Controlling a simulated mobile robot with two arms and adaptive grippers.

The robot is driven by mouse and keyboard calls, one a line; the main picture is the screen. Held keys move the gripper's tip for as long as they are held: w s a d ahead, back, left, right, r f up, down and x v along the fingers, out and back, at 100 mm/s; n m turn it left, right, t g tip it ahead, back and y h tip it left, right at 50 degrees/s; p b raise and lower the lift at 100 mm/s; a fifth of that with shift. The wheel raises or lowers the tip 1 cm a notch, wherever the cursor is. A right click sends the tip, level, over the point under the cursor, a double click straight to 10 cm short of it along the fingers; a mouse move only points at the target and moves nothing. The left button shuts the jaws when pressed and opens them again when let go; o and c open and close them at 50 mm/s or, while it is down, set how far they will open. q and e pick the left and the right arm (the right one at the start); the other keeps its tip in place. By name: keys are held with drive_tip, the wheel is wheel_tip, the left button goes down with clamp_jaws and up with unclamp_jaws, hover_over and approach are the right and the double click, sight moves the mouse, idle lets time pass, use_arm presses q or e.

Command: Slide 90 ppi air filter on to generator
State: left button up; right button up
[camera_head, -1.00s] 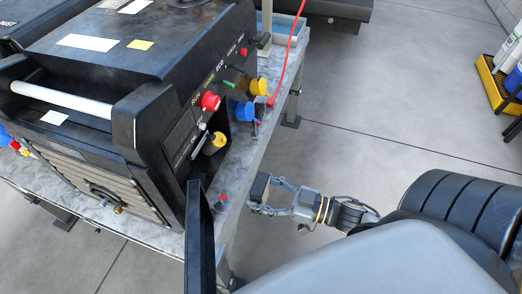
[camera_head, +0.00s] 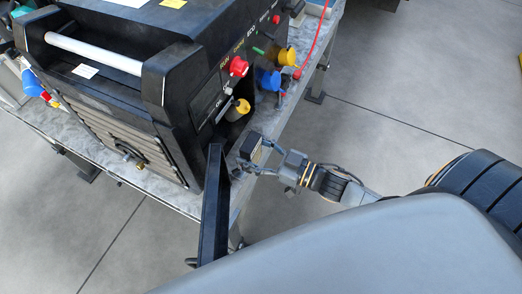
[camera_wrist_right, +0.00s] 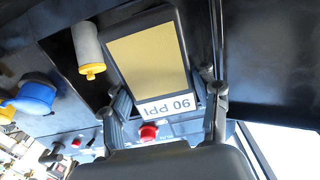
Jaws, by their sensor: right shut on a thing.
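The generator (camera_head: 110,105) is a large black box with a front grille, standing on a grey table at the left of the head view. A black panel (camera_head: 212,210) stands out from its near right corner, and a dark panel also fills the right of the wrist view (camera_wrist_right: 270,60). My right gripper (camera_head: 258,148) is beside the generator's control side. In the wrist view it (camera_wrist_right: 168,105) is shut on the 90 PPI air filter (camera_wrist_right: 150,58), a black frame with a tan face and an upside-down label. The filter is close to the generator's dark side; contact cannot be told. My left gripper is not in view.
A yellow-capped cylinder (camera_wrist_right: 88,50) sticks out beside the filter. Blue (camera_head: 267,78) and yellow (camera_head: 287,56) caps and a red button (camera_head: 238,67) are on the control side. A red cable (camera_head: 325,35) runs past the table edge. Floor (camera_head: 400,90) at right is clear.

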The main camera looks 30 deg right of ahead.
sight(204, 132)
drive_tip(key=shift+f+b+x, duration=0.15)
drive_tip(key=shift+b+x, duration=0.1)
drive_tip(key=shift+x, duration=2.8)
drive_tip(key=shift+f+b+x, duration=0.2)
drive_tip(key=shift+x, duration=2.8)
drive_tip(key=o, duration=1.2)
drive_tip(key=shift+a, duration=0.15)
drive_tip(key=v, duration=1.2)
